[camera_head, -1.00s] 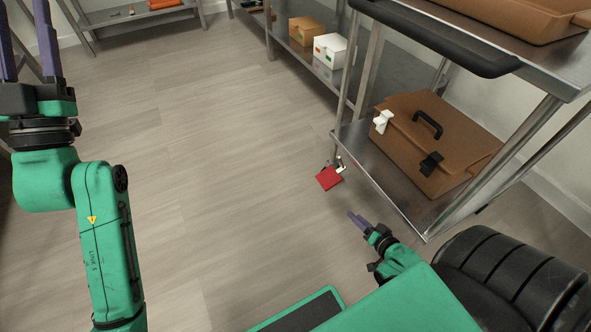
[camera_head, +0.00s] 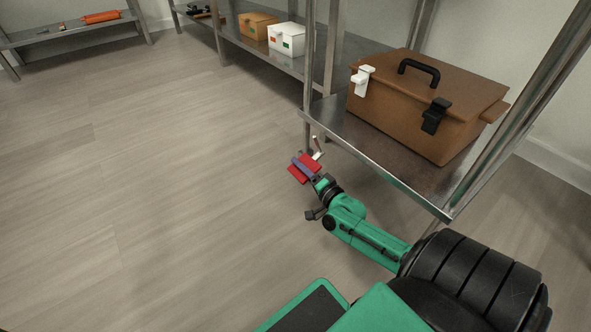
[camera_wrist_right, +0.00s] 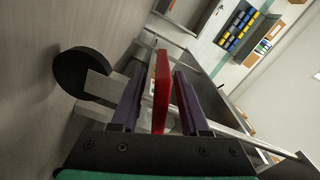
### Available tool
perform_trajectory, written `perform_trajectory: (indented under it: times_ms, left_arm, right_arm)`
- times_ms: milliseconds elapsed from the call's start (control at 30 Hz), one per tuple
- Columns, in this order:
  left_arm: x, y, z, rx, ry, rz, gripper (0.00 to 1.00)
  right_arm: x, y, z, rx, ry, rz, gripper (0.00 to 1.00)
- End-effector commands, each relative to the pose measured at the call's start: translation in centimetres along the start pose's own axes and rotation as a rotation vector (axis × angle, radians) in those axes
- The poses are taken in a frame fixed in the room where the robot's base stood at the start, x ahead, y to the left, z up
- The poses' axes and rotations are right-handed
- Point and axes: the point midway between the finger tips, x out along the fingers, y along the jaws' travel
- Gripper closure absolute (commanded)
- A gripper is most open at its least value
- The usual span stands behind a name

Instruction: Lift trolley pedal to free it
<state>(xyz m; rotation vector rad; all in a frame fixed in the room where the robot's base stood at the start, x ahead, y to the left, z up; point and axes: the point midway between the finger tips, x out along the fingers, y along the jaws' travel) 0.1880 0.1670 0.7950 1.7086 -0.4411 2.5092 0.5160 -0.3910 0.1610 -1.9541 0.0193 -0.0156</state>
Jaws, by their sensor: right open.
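The red trolley pedal (camera_head: 297,177) is at the near lower corner of the metal trolley (camera_head: 345,128), low over the floor. My right gripper (camera_head: 304,170) reaches it, and its purple fingers partly cover it in the head view. In the right wrist view the red pedal (camera_wrist_right: 162,92) stands between the two purple fingers of my right gripper (camera_wrist_right: 158,80). The fingers are open, one on each side, and a gap shows on at least the left side. Whether either finger touches it is hard to tell. My left gripper is not in view.
A brown case (camera_head: 420,115) with a black handle sits on the trolley's lower shelf. A dark caster wheel (camera_wrist_right: 82,76) is beside the pedal in the wrist view. A white box (camera_head: 286,38) is on a shelf behind. The floor to the left is clear.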

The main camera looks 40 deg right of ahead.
Motion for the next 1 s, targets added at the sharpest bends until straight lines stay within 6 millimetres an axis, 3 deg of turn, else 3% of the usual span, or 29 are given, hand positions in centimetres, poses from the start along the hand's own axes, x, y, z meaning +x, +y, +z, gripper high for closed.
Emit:
perform_trajectory:
  times_ms: [167, 400, 433, 533, 567, 1000]
  left_arm:
    - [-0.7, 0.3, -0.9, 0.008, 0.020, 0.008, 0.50]
    - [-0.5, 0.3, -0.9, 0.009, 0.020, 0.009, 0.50]
    - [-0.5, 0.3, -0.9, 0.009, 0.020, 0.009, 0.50]
    - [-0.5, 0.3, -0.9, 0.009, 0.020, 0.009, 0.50]
    - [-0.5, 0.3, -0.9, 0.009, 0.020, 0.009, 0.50]
    - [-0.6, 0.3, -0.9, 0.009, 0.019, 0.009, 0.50]
  right_arm:
    - [2.3, 0.2, 0.0, 0.000, 0.001, 0.000, 0.55]
    - [2.5, 0.0, 0.0, -0.001, 0.000, 0.002, 0.55]
    - [2.5, 0.0, 0.0, -0.001, 0.000, 0.002, 0.59]
    - [2.5, 0.0, 0.0, -0.001, 0.000, 0.002, 0.97]
    - [2.5, 0.0, 0.0, -0.001, 0.000, 0.002, 1.00]
    - [2.5, 0.1, 0.0, -0.001, 0.000, 0.002, 1.00]
